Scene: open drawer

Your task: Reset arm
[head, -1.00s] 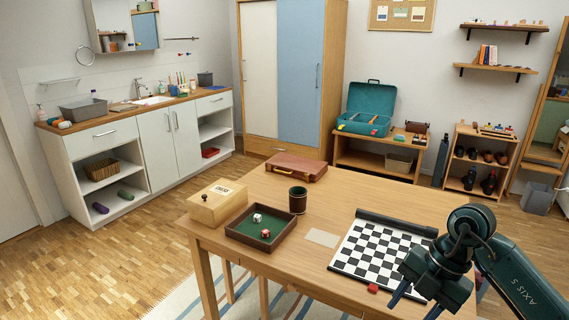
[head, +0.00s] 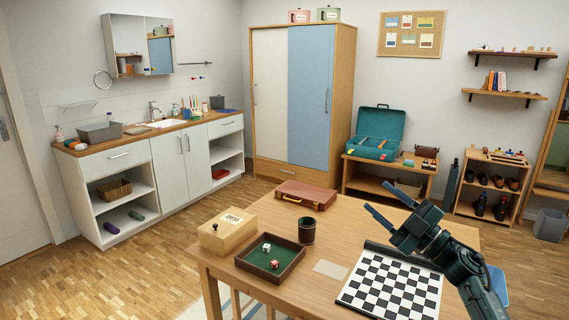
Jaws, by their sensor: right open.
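My right gripper (head: 372,222) is in the head view, raised above the back right part of the wooden table. Its two blue fingers are spread apart, point up and left, and hold nothing. Its arm comes in from the lower right and covers the right end of the rolled edge of the chessboard mat (head: 390,290). My left gripper is not in view.
On the table (head: 345,215) are a wooden box (head: 227,232), a green-lined dice tray (head: 270,262), a dark cup (head: 307,231), a brown case (head: 305,195) and a pale card (head: 330,270). A teal toolbox (head: 376,135) stands open on a bench behind.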

